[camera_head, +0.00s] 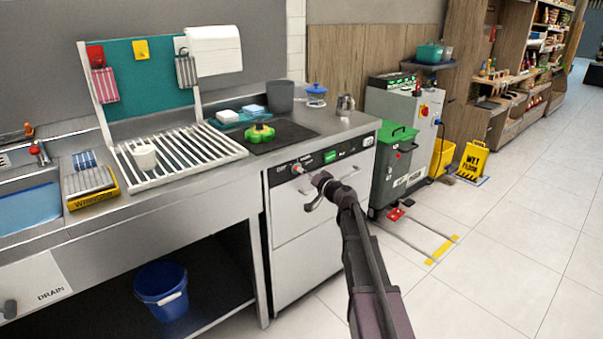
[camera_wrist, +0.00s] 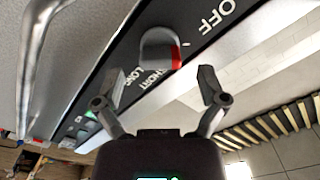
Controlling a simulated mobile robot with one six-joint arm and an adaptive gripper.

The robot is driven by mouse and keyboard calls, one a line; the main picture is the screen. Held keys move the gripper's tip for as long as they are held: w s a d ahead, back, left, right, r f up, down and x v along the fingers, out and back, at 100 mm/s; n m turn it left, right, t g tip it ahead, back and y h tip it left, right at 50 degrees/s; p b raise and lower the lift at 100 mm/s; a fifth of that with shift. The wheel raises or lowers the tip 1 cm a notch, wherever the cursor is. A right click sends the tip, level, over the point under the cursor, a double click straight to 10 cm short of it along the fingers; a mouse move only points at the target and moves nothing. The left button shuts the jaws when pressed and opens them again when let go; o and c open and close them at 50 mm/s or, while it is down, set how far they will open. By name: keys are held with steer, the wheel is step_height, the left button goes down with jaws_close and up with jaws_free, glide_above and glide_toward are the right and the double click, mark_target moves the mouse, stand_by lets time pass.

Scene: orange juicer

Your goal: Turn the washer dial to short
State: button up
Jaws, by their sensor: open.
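The washer (camera_head: 300,225) is a metal under-counter machine with a black control strip along its top front. Its dial (camera_head: 297,169) is at the left of that strip. In the wrist view the dial (camera_wrist: 157,48) is a grey knob with a red mark on its right side. OFF, SHORT and LONG labels appear inverted around it; I cannot tell exactly which one the mark meets. My gripper (camera_wrist: 160,82) is open and empty, its fingers spread below the dial in that view, apart from it. In the head view my gripper (camera_head: 312,193) is in front of the washer, just below the dial.
A curved metal handle (camera_wrist: 40,50) runs along the washer front in the wrist view. Green-lit controls (camera_head: 330,156) sit right of the dial. A drying rack (camera_head: 185,165) is on the left.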

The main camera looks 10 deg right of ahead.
steer(key=shift+x, duration=1.25)
steer(key=c, duration=1.2)
